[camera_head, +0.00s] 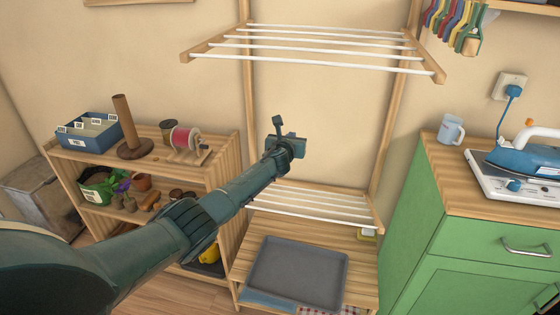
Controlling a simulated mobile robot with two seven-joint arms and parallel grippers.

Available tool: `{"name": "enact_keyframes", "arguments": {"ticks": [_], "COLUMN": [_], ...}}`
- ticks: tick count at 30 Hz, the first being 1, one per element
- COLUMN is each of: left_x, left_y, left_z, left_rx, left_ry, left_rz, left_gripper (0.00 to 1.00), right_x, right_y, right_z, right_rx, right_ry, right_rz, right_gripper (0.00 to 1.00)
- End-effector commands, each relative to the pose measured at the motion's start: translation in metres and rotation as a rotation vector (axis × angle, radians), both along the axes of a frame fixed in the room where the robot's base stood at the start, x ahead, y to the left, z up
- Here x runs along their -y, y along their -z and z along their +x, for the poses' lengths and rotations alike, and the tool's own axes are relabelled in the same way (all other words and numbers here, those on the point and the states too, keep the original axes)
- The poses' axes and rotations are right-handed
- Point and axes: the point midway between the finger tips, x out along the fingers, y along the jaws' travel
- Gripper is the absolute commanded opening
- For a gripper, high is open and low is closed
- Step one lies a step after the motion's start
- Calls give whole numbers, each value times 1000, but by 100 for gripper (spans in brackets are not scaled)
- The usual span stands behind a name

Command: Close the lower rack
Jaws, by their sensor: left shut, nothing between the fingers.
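The lower rack (345,209), with white bars and wooden side pieces, is folded out from the wall frame above a low wooden shelf. Its left part is partly hidden behind my left arm. My left gripper (287,138) is shut and empty. In the picture it shows above the back left of the lower rack, in front of the wall; I cannot tell its exact distance from the rack. My right gripper is not in view.
The upper rack (320,50) is also folded out, above my gripper. A grey tray (298,272) lies under the lower rack. A wooden shelf unit (215,150) with pots stands left. A green cabinet (440,205) with an iron (520,155) stands right.

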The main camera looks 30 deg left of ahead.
Motion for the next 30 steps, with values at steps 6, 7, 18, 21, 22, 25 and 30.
{"name": "enact_keyframes", "arguments": {"ticks": [6, 7, 18, 21, 22, 25, 30], "left_x": [1, 1, 1, 1, 1, 1, 1], "left_y": [1, 1, 1, 1, 1, 1, 1], "left_z": [1, 1, 1, 0, 0, 0, 0], "left_rx": [-4, -4, -3, -3, -3, -4, -4], "left_ry": [0, 0, 0, 0, 0, 0, 0], "left_rz": [1, 1, 0, 0, 0, 0, 0], "left_gripper": [0, 0, 0, 0, 0, 0, 0], "right_x": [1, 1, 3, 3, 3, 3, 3], "right_y": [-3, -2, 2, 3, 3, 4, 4], "right_z": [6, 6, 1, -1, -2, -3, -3], "right_rx": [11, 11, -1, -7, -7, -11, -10], "right_ry": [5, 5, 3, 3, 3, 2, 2], "right_rz": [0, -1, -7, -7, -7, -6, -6], "right_gripper": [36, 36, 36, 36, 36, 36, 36]}}
